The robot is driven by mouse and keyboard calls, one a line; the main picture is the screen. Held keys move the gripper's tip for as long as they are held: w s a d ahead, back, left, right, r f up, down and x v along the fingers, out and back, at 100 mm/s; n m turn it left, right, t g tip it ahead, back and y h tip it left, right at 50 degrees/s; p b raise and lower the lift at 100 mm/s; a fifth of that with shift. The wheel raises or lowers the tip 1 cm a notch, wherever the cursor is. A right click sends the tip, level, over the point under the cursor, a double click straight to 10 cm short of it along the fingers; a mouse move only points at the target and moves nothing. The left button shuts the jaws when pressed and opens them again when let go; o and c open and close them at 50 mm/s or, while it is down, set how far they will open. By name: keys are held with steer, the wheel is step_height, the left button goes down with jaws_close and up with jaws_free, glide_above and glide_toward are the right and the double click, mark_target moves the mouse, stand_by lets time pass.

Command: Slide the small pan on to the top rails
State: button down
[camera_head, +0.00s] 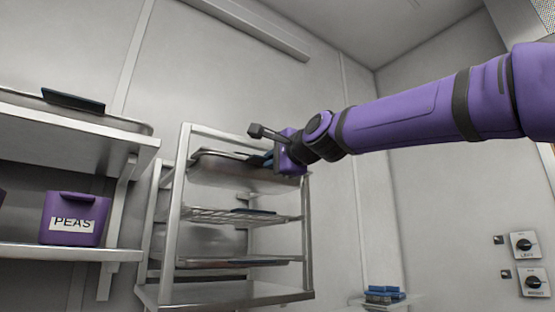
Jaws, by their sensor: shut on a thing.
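The small metal pan (222,168) is at the top level of the steel rack (175,220), between its front and back posts. It looks level and appears to be within the rack frame, but I cannot tell whether it rests on the top rails. My purple gripper (272,160) is at the pan's right end, by the rack's upper right side, and is shut on the pan's edge. The fingertips are small and dark, partly hidden by the gripper body.
Wall shelves on the left hold a purple PEAS bin (75,218) and a tray (60,103). Wall switches (527,246) are at right. Blue items (384,294) sit low down.

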mark_target(258, 169)
steer(key=shift+x, duration=2.95)
steer(key=shift+w+a+f, duration=0.15)
steer(key=shift+w, duration=0.1)
steer(key=c, duration=1.2)
jaws_free()
steer(key=shift+s, duration=0.1)
steer(key=shift+c, duration=0.2)
steer(key=shift+o, duration=1)
steer(key=shift+a+f, duration=0.1)
steer(key=shift+f, duration=0.2)
steer(key=o, duration=0.4)
steer(key=shift+c, duration=0.2)
steer(key=shift+r, duration=0.1)
